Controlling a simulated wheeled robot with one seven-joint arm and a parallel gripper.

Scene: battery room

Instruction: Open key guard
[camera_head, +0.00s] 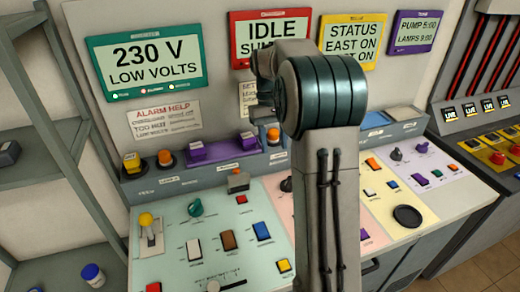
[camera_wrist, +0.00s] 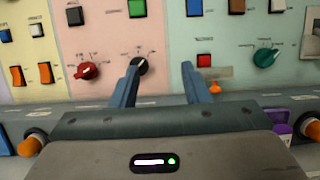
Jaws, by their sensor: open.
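No part is readably labelled as the key guard, so I cannot tell for certain which one it is. A small dark grey box-like fitting (camera_head: 238,184) with orange at its top stands at the back of the pale green panel. An orange piece (camera_wrist: 214,88) shows near that spot in the wrist view, just right of my right finger. Purple block-shaped fittings (camera_head: 197,151) sit on the raised ledge. My gripper (camera_wrist: 162,82) is open and empty, its two blue-grey fingers apart above the panel's back edge. In the head view my arm hides the fingers.
A black knob (camera_wrist: 141,65) lies beyond the left finger and a red button (camera_wrist: 204,60) beyond the right one. A green knob (camera_head: 194,207) and a yellow-topped lever (camera_head: 146,220) are at left. Wall displays (camera_head: 145,65) stand behind.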

